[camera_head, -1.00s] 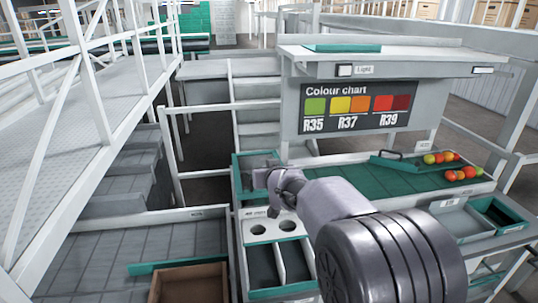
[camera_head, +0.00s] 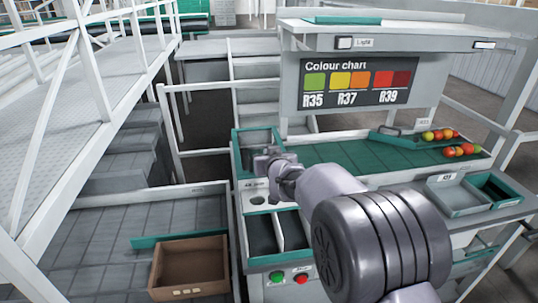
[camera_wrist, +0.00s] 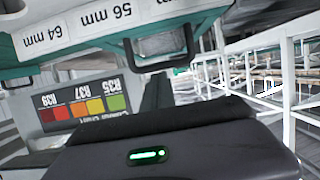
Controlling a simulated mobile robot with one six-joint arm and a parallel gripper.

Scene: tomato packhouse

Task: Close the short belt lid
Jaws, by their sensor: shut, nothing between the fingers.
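The green belt (camera_head: 350,155) runs below the colour chart. At its far edge is a teal panel with a dark handle (camera_head: 400,138), which looks like a lid; its hinge and exact tilt are too small to tell. My gripper (camera_head: 262,160) is shut and empty over the left end of the bench, left of that panel and apart from it. In the wrist view my gripper's dark body (camera_wrist: 170,150) fills the bottom, with a green light on it. The fingertips are hard to make out there.
The colour chart (camera_head: 358,83) stands behind the belt. Several tomatoes (camera_head: 455,143) lie at the belt's right end. Grey trays (camera_head: 462,198) sit at front right, and a brown box (camera_head: 188,268) at lower left. The wrist view shows size labels (camera_wrist: 120,12) upside down.

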